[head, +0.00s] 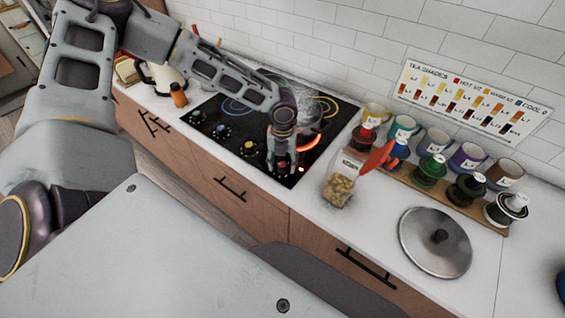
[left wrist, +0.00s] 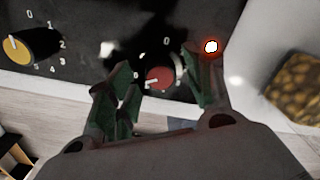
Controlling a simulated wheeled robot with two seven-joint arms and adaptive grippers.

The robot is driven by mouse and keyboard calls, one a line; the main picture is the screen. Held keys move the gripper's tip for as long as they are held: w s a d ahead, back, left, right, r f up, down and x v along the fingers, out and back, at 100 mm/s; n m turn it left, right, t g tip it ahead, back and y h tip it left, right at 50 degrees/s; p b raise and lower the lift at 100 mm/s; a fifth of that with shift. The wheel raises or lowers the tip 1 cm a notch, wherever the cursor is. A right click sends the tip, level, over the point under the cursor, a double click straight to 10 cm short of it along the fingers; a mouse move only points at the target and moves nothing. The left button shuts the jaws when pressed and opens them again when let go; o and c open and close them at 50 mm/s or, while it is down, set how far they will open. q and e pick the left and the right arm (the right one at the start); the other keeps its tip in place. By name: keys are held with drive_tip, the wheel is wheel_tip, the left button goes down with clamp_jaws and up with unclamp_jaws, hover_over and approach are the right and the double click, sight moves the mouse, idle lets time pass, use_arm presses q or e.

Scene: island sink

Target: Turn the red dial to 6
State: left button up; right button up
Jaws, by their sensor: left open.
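The red dial (left wrist: 160,78) sits on the dark cooktop panel in the left wrist view. A pale pointer mark shows on its left side; the number beside it is too small to read surely. A 0 shows above the dial. My left gripper (left wrist: 160,88) is open, with one finger on each side of the dial; contact cannot be told. In the head view my left gripper (head: 282,164) is over the front right corner of the cooktop (head: 225,113) and mostly hides the dial. My right gripper is not in view.
A yellow dial (left wrist: 32,45) is left of the red one. An indicator light (left wrist: 211,46) glows by the right finger. A burner (head: 309,141) glows red-orange behind my gripper. A jar (head: 339,190) and a lid (head: 436,250) are on the counter to the right.

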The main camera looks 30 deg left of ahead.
sight(283, 164)
use_arm(q)
wheel_tip(283, 164, up, 11)
drive_tip(key=shift+r, duration=0.2)
idle(0.6)
idle(0.6)
